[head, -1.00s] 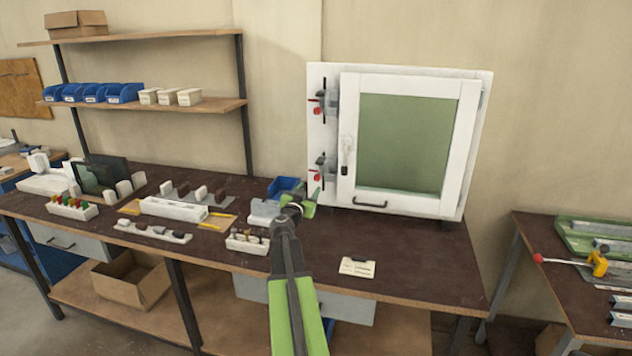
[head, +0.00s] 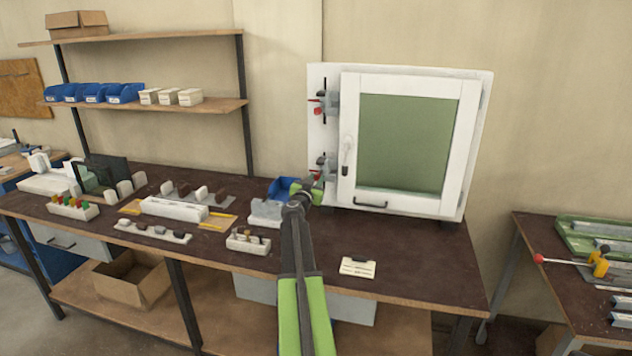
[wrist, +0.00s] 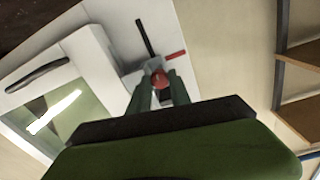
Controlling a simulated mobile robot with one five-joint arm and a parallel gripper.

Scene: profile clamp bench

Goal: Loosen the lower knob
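The white panel at the back of the bench carries two clamps on its left edge. The lower clamp (head: 326,166) is grey, with a black lever. Its red lower knob (wrist: 159,78) shows in the wrist view between my two green fingertips. In the head view my gripper hides that knob. My gripper (head: 316,190) is just below and in front of the lower clamp; it also shows in the wrist view (wrist: 160,84). The fingers stand apart, one on each side of the knob. I cannot tell whether they press on it.
The upper clamp (head: 324,102) has its own red knob. A white-framed window (head: 405,145) stands right of the clamps. A blue bin (head: 283,188) and a grey-white holder (head: 264,214) are close left of my gripper. A card (head: 357,267) lies on the bench; the bench right of it is clear.

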